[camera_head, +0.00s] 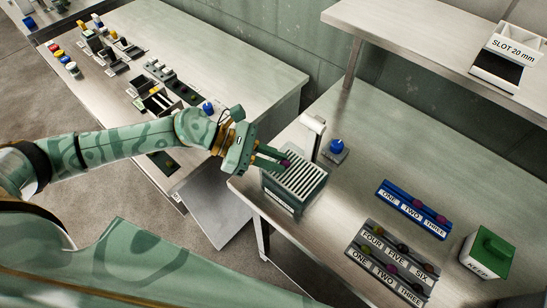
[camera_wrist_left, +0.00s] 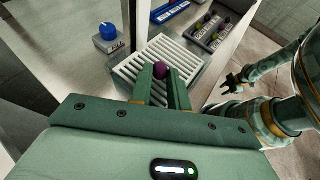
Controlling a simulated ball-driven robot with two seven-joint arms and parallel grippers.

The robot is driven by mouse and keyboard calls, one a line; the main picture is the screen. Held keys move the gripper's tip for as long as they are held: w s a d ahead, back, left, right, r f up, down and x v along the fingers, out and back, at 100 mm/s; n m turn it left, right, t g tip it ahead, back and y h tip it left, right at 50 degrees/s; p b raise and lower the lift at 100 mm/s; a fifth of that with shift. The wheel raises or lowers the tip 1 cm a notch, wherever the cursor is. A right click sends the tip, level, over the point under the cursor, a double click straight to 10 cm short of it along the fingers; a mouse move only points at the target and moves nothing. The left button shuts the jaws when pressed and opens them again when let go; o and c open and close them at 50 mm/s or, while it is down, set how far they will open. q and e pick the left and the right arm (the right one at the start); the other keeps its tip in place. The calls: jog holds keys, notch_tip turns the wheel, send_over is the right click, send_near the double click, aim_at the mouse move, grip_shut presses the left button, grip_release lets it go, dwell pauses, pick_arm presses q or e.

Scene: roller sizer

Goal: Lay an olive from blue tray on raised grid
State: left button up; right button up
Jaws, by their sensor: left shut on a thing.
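My left gripper (camera_head: 277,160) is shut on a dark purple olive (camera_head: 286,163), held between the fingertips at the far edge of the raised grid (camera_head: 301,181). The olive also shows in the left wrist view (camera_wrist_left: 160,70), in front of the grid's pale slats (camera_wrist_left: 137,63). Whether it touches the slats I cannot tell. The blue tray (camera_head: 411,212), labelled ONE, TWO, THREE, lies to the right with dark and purple olives in it. My right gripper (camera_wrist_left: 234,83) shows small in the left wrist view, its fingers apart, away from the grid.
A grey tray (camera_head: 376,254) with several olives lies in front of the blue tray. A green-topped KEEP box (camera_head: 487,252) stands at right. A shelf (camera_head: 430,35) overhangs behind.

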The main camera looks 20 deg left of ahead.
pick_arm(q)
jog(key=o, duration=1.1)
jog(key=shift+r, duration=0.1)
jog(key=shift+r+p, duration=2.5)
jog(key=shift+r, duration=0.95)
